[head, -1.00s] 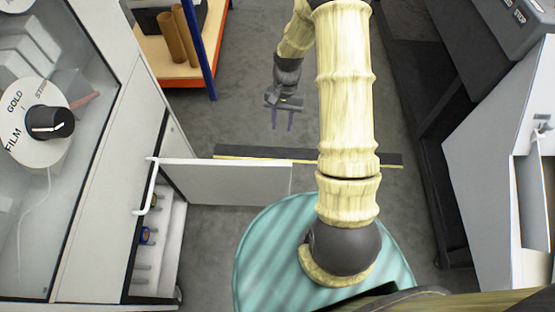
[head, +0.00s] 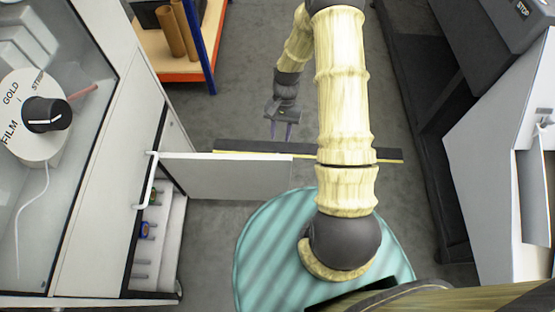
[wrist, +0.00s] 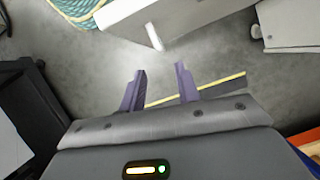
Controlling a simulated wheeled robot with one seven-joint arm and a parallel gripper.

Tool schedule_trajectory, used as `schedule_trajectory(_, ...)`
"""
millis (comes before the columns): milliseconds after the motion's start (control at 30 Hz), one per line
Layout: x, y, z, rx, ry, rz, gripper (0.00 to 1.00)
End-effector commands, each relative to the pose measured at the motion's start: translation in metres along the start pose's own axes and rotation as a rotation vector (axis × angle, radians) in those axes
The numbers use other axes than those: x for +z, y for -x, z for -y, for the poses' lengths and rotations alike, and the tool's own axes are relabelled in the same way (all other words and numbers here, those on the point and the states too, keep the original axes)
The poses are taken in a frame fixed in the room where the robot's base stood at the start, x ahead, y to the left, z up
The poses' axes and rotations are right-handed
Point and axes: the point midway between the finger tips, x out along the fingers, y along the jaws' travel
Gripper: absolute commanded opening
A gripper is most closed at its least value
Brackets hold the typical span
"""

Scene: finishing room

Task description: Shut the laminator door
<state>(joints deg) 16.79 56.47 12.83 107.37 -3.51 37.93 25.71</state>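The laminator door is a pale flat panel (head: 225,178) standing open, jutting right from the white cabinet (head: 110,165) on the left. Inside the opening, white shelving with small items shows. In the wrist view the door (wrist: 190,14) is at the top, with a short white handle (wrist: 153,37) on the face toward my gripper. My gripper (head: 280,135) is beyond the door, near its free end, pointing down. In the wrist view my gripper (wrist: 160,70) has its two purple fingers apart with nothing between them. It appears clear of the door and handle.
A dark strip with a yellow edge (head: 230,149) lies on the floor behind the door. An orange-edged shelf (head: 185,75) stands at the back left. Dark and white machines (head: 500,170) line the right.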

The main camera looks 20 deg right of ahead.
Motion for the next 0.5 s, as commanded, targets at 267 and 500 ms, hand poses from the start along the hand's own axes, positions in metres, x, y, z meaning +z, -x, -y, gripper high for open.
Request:
schedule_trajectory(267,0.000,-0.053,0.000,0.001,0.001,0.003,0.33)
schedule_trajectory(500,0.000,-0.094,0.000,0.001,0.001,0.002,0.33)
